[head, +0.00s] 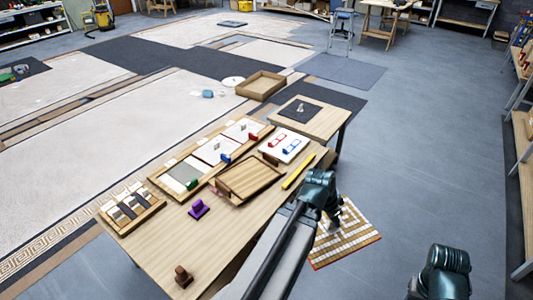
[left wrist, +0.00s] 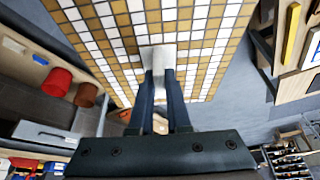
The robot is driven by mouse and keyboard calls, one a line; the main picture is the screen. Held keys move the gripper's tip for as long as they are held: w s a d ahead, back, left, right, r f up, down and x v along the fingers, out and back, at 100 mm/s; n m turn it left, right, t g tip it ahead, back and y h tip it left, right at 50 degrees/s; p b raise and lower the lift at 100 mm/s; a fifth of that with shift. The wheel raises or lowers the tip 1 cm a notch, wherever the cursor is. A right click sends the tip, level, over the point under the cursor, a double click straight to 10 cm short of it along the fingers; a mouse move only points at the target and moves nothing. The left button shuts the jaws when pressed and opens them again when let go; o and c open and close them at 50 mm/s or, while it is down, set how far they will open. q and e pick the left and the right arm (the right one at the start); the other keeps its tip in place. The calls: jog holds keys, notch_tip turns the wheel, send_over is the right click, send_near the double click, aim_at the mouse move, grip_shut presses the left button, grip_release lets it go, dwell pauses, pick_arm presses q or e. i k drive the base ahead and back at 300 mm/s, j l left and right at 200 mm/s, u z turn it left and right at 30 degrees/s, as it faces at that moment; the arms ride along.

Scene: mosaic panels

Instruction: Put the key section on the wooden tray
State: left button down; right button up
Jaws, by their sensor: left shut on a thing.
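A flat panel of white and tan mosaic tiles (head: 350,240), which I take to be the key section, hangs below my left gripper (head: 333,217), right of the table. In the left wrist view, my left gripper (left wrist: 160,75) is shut on a pale handle on this panel (left wrist: 205,45). The gripper and arm hide part of the panel in the head view. The wooden tray (head: 248,198), with brown end grips, lies on the table, left of my left arm, its inside bare. My right wrist (head: 447,258) shows at lower right; its fingers are hidden.
The wooden table (head: 165,245) also holds a long panel frame (head: 172,190), a small tiled box (head: 132,207), a purple piece (head: 199,208), a brown piece (head: 182,275), a white board (head: 284,146) and a yellow bar (head: 298,170). Grey floor (head: 425,165) is open at right.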

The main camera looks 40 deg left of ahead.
aim_at(248, 177)
jog(key=i+u, duration=0.45)
jog(key=i, duration=0.25)
jog(key=i+l+u, duration=0.2)
jog(key=i+u, duration=0.25)
jog(key=i, duration=0.2)
jog(key=i+u, duration=0.35)
jog(key=i+l+u, duration=0.15)
jog(key=i+u, duration=0.2)
